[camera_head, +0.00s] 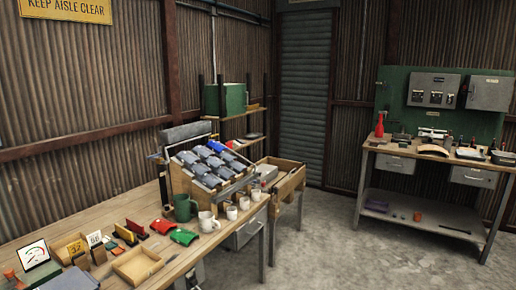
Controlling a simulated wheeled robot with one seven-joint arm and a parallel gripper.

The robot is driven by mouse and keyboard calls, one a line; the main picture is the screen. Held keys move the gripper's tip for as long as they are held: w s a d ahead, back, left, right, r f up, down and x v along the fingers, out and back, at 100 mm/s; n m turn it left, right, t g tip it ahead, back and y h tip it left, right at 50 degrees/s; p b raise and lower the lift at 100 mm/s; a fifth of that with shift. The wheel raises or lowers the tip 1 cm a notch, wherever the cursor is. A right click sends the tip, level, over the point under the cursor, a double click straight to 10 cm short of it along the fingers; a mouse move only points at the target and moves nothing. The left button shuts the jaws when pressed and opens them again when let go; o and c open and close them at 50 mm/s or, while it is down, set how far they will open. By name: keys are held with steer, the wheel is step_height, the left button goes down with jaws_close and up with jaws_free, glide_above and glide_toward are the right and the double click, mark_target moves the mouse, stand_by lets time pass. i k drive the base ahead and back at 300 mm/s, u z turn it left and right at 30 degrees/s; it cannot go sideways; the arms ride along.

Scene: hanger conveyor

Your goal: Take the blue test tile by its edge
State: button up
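I cannot make out a thing that is surely the blue test tile. A bright blue piece (216,146) shows at the back of a tilted rack (181,184) on the long wooden bench, behind rows of grey pieces (204,167). Its shape is too small to tell, and its lower part is hidden by the grey pieces. My gripper is not in view.
The wooden bench (105,227) holds green and white mugs (207,222), red and green packets (184,237), a shallow wooden tray (137,265), number cards and a dial gauge (34,254). An open wooden box (284,180) adjoins it. Concrete floor (325,235) lies clear before a second workbench (440,164).

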mark_target(215, 147)
steer(key=z, duration=0.2)
steer(key=i, duration=2.3)
steer(key=u, duration=1.5)
steer(key=i, duration=0.85)
steer(key=u, duration=0.8)
